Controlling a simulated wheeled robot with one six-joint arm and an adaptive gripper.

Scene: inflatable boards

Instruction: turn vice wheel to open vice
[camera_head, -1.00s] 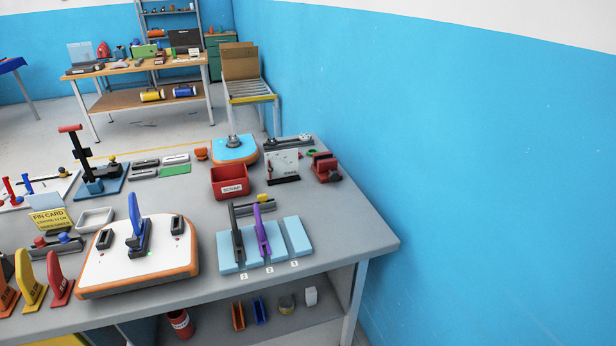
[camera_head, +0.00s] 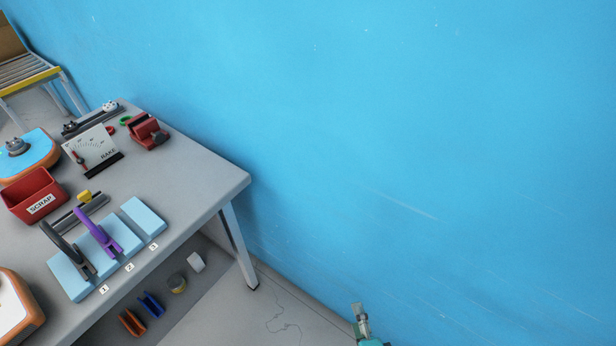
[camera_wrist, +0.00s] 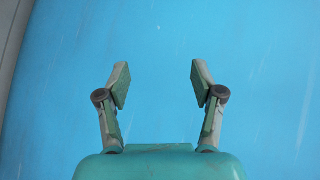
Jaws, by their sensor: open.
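The red vice (camera_head: 148,131) stands at the far right end of the grey workbench, close to the blue wall. A dark round part (camera_head: 158,137) shows on its near side; it is too small to tell whether this is the wheel or how far the jaws are apart. My gripper (camera_wrist: 158,84) is open and empty in the wrist view, with only blue wall beyond its fingers. In the head view a small piece of my arm (camera_head: 362,325) shows at the bottom, right of the bench and well away from the vice.
The bench's right corner (camera_head: 245,180) is bare. Floor right of it is free.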

